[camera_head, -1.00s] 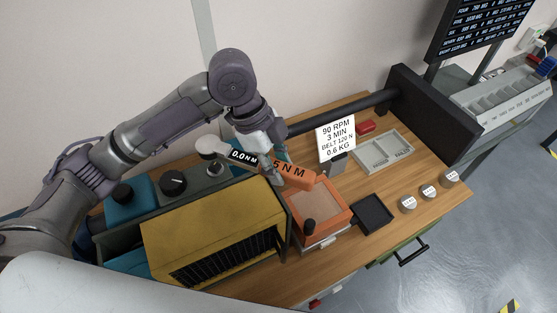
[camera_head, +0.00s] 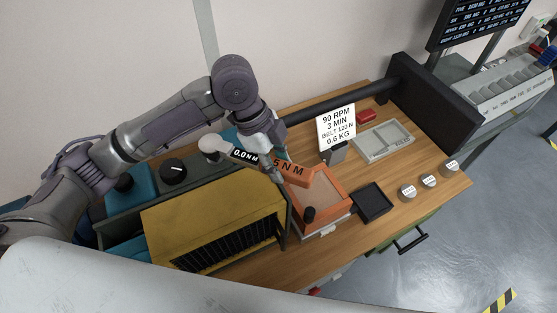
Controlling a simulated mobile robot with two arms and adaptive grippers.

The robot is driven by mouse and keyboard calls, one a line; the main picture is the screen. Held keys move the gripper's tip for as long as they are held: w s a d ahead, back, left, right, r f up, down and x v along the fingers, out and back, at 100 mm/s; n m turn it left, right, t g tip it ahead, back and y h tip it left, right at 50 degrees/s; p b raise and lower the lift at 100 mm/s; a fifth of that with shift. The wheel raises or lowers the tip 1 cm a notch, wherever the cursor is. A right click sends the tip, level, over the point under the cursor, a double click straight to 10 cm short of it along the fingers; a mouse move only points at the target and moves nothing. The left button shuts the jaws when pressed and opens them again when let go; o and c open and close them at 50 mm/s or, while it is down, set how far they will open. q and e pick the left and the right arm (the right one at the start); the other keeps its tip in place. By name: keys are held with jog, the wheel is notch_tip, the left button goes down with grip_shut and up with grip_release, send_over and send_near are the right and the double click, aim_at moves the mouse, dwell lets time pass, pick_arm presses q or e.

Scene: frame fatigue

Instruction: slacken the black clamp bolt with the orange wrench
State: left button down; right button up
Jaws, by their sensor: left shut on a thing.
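The orange wrench has an orange handle (camera_head: 295,170) marked 5 NM, a black band reading 0.0 NM and a round pale grey head (camera_head: 210,144). My left gripper (camera_head: 268,150) is shut on the wrench near where the black band meets the orange handle. The wrench head points left and is over the back edge of the machine with the dark knobs, covering what is under it. I cannot make out the black clamp bolt for certain. My right gripper is not in view.
A yellow box with a black grille (camera_head: 215,220) fills the bench's front left. A dark dial (camera_head: 172,170) is behind it. A sign (camera_head: 336,127), a grey tray (camera_head: 382,142), a black tray (camera_head: 372,198) and small round weights (camera_head: 408,192) stand right. Bare wood lies between them.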

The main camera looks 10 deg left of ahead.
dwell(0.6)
pick_arm(q)
jog(key=shift+p, duration=0.4)
jog(key=shift+f, duration=1.5)
dwell(1.0)
jog(key=shift+w, duration=0.1)
